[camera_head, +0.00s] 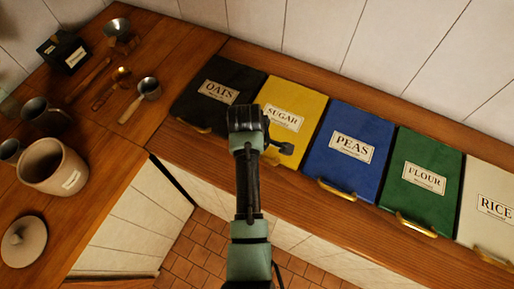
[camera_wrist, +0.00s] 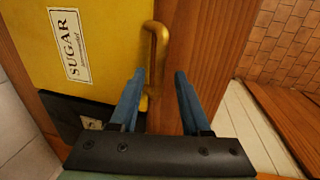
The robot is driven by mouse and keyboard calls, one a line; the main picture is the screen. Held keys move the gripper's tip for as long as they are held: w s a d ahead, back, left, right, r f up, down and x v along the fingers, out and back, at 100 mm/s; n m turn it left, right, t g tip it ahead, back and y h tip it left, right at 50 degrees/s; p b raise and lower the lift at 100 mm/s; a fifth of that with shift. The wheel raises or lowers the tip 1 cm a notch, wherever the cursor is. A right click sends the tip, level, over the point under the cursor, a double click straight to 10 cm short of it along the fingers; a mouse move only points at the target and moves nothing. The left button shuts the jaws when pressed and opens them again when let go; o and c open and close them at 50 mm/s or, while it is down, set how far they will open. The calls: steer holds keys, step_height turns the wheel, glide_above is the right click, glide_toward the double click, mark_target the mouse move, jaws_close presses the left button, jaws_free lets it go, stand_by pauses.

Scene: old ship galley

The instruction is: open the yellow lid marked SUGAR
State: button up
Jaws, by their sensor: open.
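The yellow lid marked SUGAR (camera_head: 301,101) lies flat and closed in the counter, between the black and blue lids. In the wrist view the yellow lid (camera_wrist: 100,61) fills the upper left, with its label upright along it. Its brass handle (camera_wrist: 155,50) is a bar at the lid's front edge. My gripper (camera_wrist: 157,72) is open, its two blue fingers pointing at the handle's near end, which shows between the fingertips. I cannot tell whether a finger touches it.
Black OATS (camera_head: 231,74), blue PEAS (camera_head: 342,166), green FLOUR (camera_head: 420,205) and white RICE (camera_head: 485,230) lids lie closed in the same row, each with a front handle. A crock (camera_head: 45,168), mugs and scoops stand on the left counter. Tiled floor lies open in front.

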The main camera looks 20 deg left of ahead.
steer(key=shift+w+f, duration=0.1)
steer(key=shift+f, duration=0.5)
jaws_close()
stand_by(1.1)
